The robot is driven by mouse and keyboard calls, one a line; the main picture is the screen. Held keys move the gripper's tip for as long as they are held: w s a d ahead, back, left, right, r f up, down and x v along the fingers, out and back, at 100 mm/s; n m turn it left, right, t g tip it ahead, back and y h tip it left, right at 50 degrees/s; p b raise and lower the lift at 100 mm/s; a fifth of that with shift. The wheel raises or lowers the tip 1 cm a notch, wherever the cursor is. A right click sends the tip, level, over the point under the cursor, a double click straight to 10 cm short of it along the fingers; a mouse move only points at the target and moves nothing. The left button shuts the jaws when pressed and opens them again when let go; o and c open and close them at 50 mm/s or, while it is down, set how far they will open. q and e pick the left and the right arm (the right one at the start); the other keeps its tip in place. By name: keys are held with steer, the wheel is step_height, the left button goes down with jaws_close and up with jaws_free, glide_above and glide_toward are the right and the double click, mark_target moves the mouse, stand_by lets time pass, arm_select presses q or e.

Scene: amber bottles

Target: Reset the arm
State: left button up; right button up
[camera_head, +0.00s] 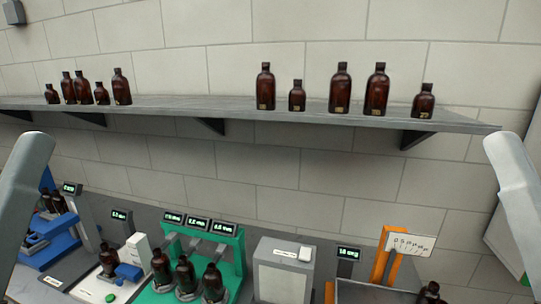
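My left arm (22,190) comes in at the left edge and my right arm (517,195) at the right edge. Only pale grey arm links show, and both grippers are outside the view. Amber bottles with black caps stand upright on a grey wall shelf (200,106). One group, with a bottle (121,88) at its right end, is at the left. Another group, with a tall bottle (341,90) near its middle, is at the right.
Below are a blue device (45,240), a white station (95,285) with a bottle (108,260), a green station (232,248) holding three bottles, a grey box (283,272) and an orange-framed station (379,258). Another bottle (430,294) is at the bottom right.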

step_height(320, 180, up, 21)
steer(key=p, duration=1.7)
